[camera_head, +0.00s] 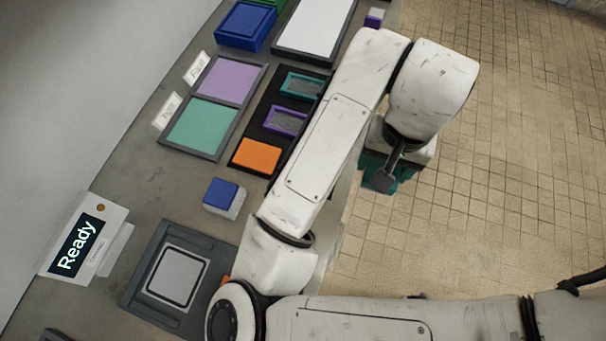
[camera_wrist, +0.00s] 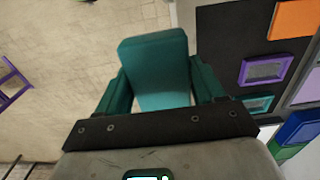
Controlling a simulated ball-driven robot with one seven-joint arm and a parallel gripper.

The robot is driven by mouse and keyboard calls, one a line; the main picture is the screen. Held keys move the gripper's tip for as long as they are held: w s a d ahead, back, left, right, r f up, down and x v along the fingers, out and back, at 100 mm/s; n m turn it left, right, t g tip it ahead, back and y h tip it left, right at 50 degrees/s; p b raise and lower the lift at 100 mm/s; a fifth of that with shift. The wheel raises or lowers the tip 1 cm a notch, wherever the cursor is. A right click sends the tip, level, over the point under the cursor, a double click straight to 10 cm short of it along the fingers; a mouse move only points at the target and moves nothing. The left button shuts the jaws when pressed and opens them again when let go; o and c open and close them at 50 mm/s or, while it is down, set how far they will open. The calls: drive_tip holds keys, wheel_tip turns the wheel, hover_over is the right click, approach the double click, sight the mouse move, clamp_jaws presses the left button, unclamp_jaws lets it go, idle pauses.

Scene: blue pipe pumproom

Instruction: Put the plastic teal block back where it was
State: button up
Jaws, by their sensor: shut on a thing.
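My gripper (camera_head: 385,174) hangs over the tiled floor, right of the counter's edge. In the wrist view its two teal fingers (camera_wrist: 160,88) are shut on a teal block (camera_wrist: 157,62), which stands out between them. In the head view my arm and wrist hide most of the block. A black tray (camera_head: 271,100) on the counter has a teal-framed recess (camera_head: 303,85), which looks empty. It also shows in the wrist view (camera_wrist: 258,103), right of the gripper. A flat teal pad (camera_head: 203,126) lies left of the tray.
The tray also has a purple-framed recess (camera_head: 286,121) and an orange block (camera_head: 257,155). A purple pad (camera_head: 226,80), blue box (camera_head: 246,25), white panel (camera_head: 315,24), blue-topped block (camera_head: 223,195), grey plate (camera_head: 174,274) and "Ready" display (camera_head: 78,245) share the counter. My arm crosses its right edge.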

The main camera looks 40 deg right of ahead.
drive_tip(key=w+a+f, duration=0.2)
drive_tip(key=w, duration=0.1)
drive_tip(key=w+a+f, duration=0.2)
drive_tip(key=w+f, duration=0.1)
drive_tip(key=w, duration=0.1)
drive_tip(key=w+a+f, duration=0.3)
drive_tip(key=shift+w+f+p, duration=0.25)
drive_tip(key=shift+p, duration=0.15)
drive_tip(key=shift+w+a+f, duration=0.2)
drive_tip(key=shift+w+f, duration=0.25)
drive_tip(key=shift+f, duration=1.8)
drive_tip(key=shift+f, duration=0.1)
drive_tip(key=o, duration=1)
wheel_tip(320, 180, up, 12)
